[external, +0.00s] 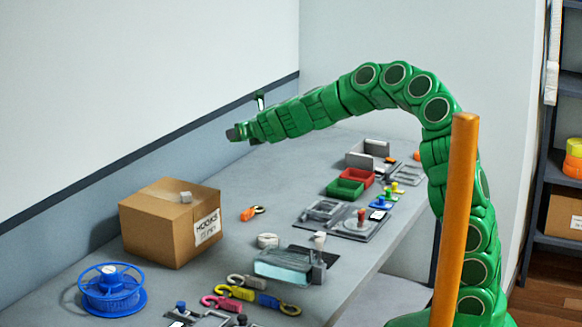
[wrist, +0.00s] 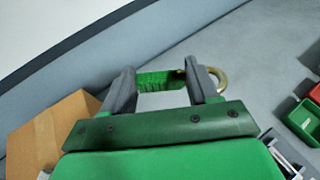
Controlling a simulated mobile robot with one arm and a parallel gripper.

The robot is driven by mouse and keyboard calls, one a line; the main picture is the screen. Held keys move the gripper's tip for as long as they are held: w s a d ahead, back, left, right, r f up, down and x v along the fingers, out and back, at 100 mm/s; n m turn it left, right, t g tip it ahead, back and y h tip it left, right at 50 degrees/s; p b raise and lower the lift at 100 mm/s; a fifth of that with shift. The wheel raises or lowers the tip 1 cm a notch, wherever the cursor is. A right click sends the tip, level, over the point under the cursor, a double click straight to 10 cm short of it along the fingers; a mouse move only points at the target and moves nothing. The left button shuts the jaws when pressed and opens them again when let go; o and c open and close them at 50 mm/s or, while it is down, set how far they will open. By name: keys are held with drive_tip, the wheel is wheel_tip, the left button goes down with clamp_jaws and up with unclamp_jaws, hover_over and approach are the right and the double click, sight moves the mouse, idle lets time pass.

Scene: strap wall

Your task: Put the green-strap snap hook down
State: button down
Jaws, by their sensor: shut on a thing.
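The green-strap snap hook shows in the wrist view as a green webbing strap (wrist: 158,80) lying across between the two grey fingers. Its brass-coloured hook (wrist: 218,78) curves out past the right finger. My gripper (wrist: 160,84) is shut on the strap. In the external view my gripper (external: 236,133) is held out over the back of the grey bench (external: 225,250), near the wall. There the held hook is too small to make out clearly.
A cardboard box (external: 160,235) labelled HOOKS stands below and left of the gripper. A blue spool (external: 110,290), other snap hooks (external: 235,291), a green bin (external: 345,189) and a red bin (external: 357,177) are on the bench.

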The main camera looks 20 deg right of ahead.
drive_tip(key=shift+w+d+r+n+y, duration=0.25)
drive_tip(key=shift+w+d+n+y, duration=0.3)
drive_tip(key=shift+d+y, duration=0.15)
drive_tip(key=shift+w+d+r+n+g+y, duration=0.1)
drive_tip(key=shift+w+d+n+g+y, duration=0.2)
drive_tip(key=shift+d+n+y, duration=0.2)
drive_tip(key=shift+w+d+r+n+g+y, duration=0.15)
drive_tip(key=shift+d+n+g+y, duration=0.2)
drive_tip(key=shift+d, duration=0.25)
drive_tip(key=s+d+n+g+y, duration=0.5)
drive_tip(key=d+n+g+y, duration=0.15)
drive_tip(key=d, duration=0.75)
wheel_tip(320, 180, down, 12)
drive_tip(key=s+a+m+t+h, duration=0.1)
drive_tip(key=m+t+h, duration=0.1)
drive_tip(key=t+h, duration=0.1)
drive_tip(key=shift+r+m+t+h, duration=0.15)
drive_tip(key=shift+m+t+h, duration=0.2)
drive_tip(key=shift+t, duration=0.45)
